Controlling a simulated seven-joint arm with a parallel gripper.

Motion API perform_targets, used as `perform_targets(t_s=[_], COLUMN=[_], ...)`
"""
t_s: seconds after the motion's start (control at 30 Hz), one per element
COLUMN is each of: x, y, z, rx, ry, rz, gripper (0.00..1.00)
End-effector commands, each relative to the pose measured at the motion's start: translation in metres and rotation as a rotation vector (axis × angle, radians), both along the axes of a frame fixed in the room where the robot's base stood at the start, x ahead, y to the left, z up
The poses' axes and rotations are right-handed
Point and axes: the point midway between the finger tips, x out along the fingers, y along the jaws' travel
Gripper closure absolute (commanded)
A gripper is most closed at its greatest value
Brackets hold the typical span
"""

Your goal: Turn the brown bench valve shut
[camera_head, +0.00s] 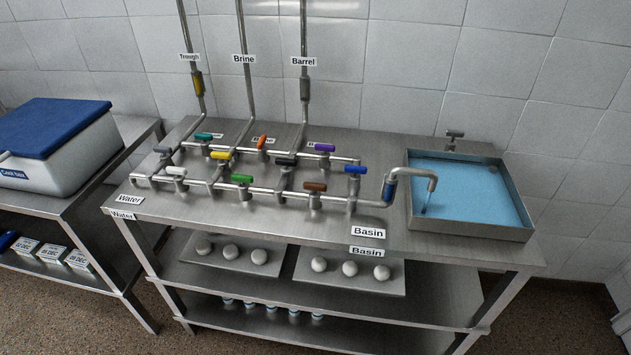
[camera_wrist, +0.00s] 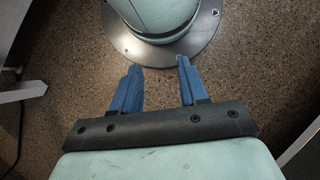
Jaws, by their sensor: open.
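The brown valve handle (camera_head: 315,186) sits on the front pipe run of the steel bench in the head view, right of the green valve (camera_head: 242,179) and left of the blue valve (camera_head: 355,169). Its handle lies roughly along the pipe. My gripper is not in the head view. In the wrist view my gripper (camera_wrist: 158,85) has its two blue fingers apart with nothing between them. It points down at the speckled floor beside my own base, away from the bench.
White, yellow, orange, black, purple, teal and grey valves crowd the pipes around it. A cool box (camera_head: 50,150) is on the left table. Vertical pipes rise along the tiled wall.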

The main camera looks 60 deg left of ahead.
Motion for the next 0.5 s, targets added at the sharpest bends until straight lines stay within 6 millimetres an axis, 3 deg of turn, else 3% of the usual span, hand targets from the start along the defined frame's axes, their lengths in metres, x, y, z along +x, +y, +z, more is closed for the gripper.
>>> perform_targets(t_s=[0.27,0.5], x=[0.098,0.186], y=[0.017,0.040], z=[0.010,0.036], rx=[0.056,0.105], ry=[-0.141,-0.270], rz=[0.111,0.223], gripper=[0.56,0.56])
